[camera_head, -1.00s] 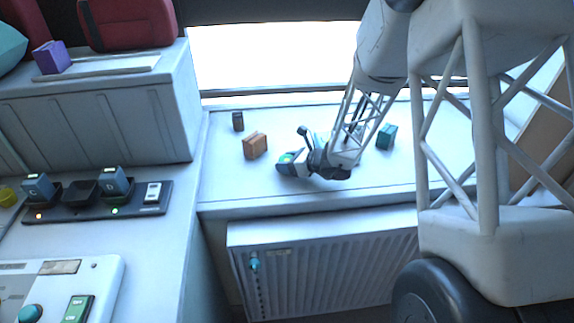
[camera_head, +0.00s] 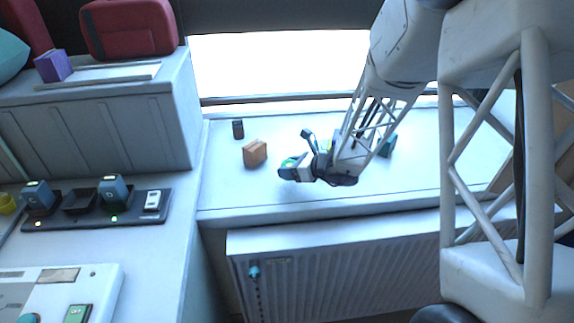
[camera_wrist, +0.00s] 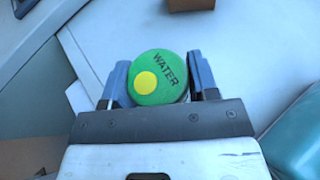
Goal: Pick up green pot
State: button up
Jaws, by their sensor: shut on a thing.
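The green pot (camera_wrist: 158,78) shows in the wrist view from above as a round green lid with a yellow dot and the word WATER. My gripper (camera_wrist: 157,84) has one dark finger on each side of it and is shut on it. In the head view my gripper (camera_head: 296,170) is over the white ledge, left of my forearm, with a bit of the green pot (camera_head: 290,163) showing at its tip. The pot's lower part is mostly hidden, and I cannot tell whether it is clear of the ledge.
An orange-brown box (camera_head: 255,154) stands just left of my gripper on the white ledge (camera_head: 225,190). A small dark jar (camera_head: 238,129) stands behind it. A teal box (camera_head: 387,146) is partly hidden behind my forearm. A ribbed panel (camera_head: 340,265) lies below the ledge's front edge.

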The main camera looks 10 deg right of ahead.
jog(key=s+d+r, duration=0.1)
jog(key=s, duration=1.1)
jog(key=shift+s+d, duration=0.3)
jog(key=shift+r, duration=0.15)
